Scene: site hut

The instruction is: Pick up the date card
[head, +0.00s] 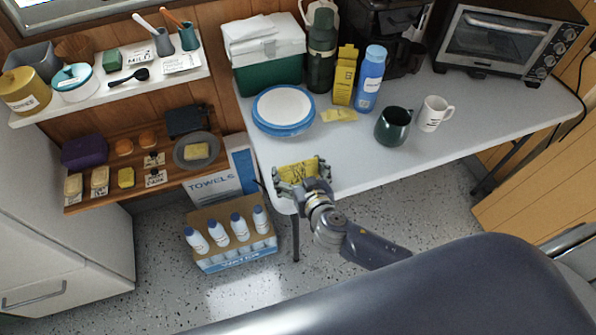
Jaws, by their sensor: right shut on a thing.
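A yellow card (298,171) with dark marks, seemingly the date card, is at the front left edge of the grey table (365,165). My right gripper (301,173) is shut on it, with one finger on each side. The card's writing is too small to read, and I cannot tell whether it still touches the table. My left gripper is not in view.
A second yellow card (339,115) lies farther back, near a blue-rimmed plate (283,110), a yellow carton (344,76) and a blue bottle (370,79). A green mug (393,127) and white mug (433,113) stand to the right. The table's front middle is clear. A box of bottles (234,240) stands on the floor below.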

